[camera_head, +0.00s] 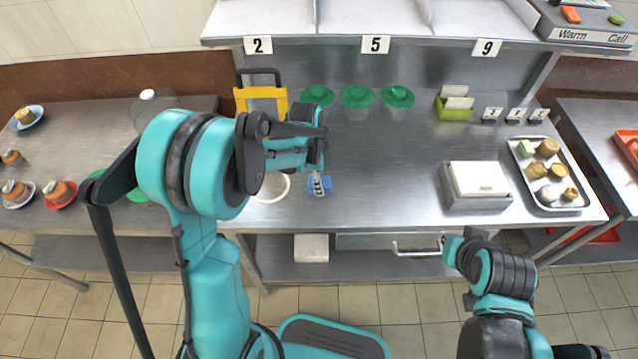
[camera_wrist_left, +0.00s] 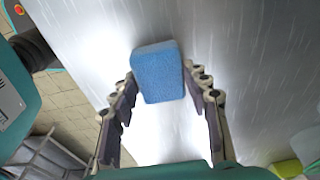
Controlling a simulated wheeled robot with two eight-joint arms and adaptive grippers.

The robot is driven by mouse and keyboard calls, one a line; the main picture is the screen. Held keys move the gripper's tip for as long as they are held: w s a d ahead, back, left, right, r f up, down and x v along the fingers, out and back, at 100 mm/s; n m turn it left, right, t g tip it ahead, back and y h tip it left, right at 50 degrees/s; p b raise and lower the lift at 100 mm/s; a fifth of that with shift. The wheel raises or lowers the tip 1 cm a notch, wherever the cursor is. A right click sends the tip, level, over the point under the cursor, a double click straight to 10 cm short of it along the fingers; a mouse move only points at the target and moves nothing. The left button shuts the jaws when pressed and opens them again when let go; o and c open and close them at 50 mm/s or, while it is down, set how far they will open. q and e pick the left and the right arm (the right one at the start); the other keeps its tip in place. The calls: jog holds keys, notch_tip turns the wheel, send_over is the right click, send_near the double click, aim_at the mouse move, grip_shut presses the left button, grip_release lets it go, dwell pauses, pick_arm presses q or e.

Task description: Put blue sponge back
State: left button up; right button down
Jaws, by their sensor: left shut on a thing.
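The blue sponge (camera_head: 320,185) is a small block between the fingertips of my left gripper (camera_head: 318,180), over the steel counter. In the left wrist view, the sponge (camera_wrist_left: 158,72) sits between the two finger ends of my left gripper (camera_wrist_left: 160,85), which is shut on it. From these views I cannot tell whether the sponge touches the counter. My right arm (camera_head: 495,275) is folded at the lower right in front of the counter, and its fingers cannot be made out.
A white round bowl (camera_head: 271,188) stands just left of the sponge, partly behind my arm. A yellow holder (camera_head: 262,100) and several green lids (camera_head: 357,96) are behind. A grey box (camera_head: 478,184) and a food tray (camera_head: 548,176) stand right. The counter's middle is clear.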

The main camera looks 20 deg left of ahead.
pick_arm(q)
jog(key=shift+f, duration=0.2)
jog(key=shift+f, duration=0.1)
jog(key=o, duration=1.1)
notch_tip(320, 180, up, 12)
jog(key=a+p, duration=0.1)
jog(key=p, duration=0.3)
jog(key=shift+s+a+r+n+t+y, duration=0.25)
jog(key=shift+s+r+n+t, duration=0.85)
jog(key=shift+s+n, duration=1.55)
jog(key=shift+s+a+r+n+t+y, duration=0.25)
jog(key=shift+s+r+n+t, duration=0.85)
jog(key=shift+s+n, duration=1.55)
jog(key=shift+s+a+r+n+t+y, duration=0.25)
jog(key=shift+s+r+n+t, duration=0.85)
jog(key=shift+s+n, duration=1.55)
